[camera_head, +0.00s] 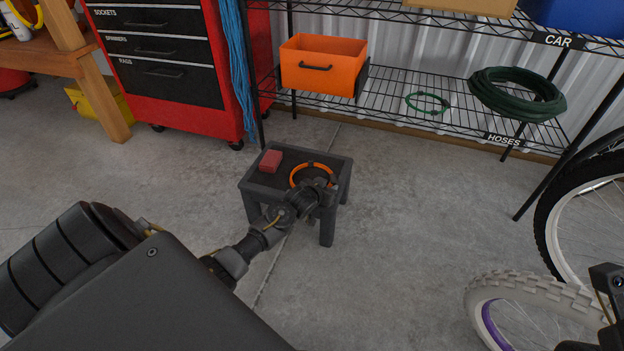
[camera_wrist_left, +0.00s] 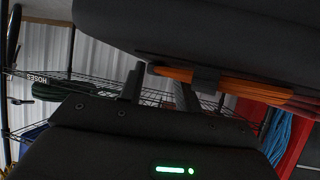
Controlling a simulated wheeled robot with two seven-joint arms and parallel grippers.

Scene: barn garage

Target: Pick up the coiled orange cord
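The coiled orange cord (camera_head: 297,174) lies as a ring on a small dark stool (camera_head: 265,190). In the left wrist view the cord (camera_wrist_left: 245,86) shows edge-on, with a dark tie around it, against the dark stool top (camera_wrist_left: 200,30). My left gripper (camera_head: 320,186) is at the near right side of the ring and hides part of it. In the wrist view its two fingers (camera_wrist_left: 160,88) stand apart beside the end of the ring, with a gap between them. Whether a finger touches the cord I cannot tell.
A red block (camera_head: 271,161) lies on the stool, left of the cord. Behind stand a red tool cabinet (camera_head: 185,125) and a wire shelf (camera_head: 385,95) with an orange bin (camera_head: 322,65) and green hoses (camera_head: 516,93). Bicycle wheels (camera_head: 510,300) are at right. Concrete floor around the stool is clear.

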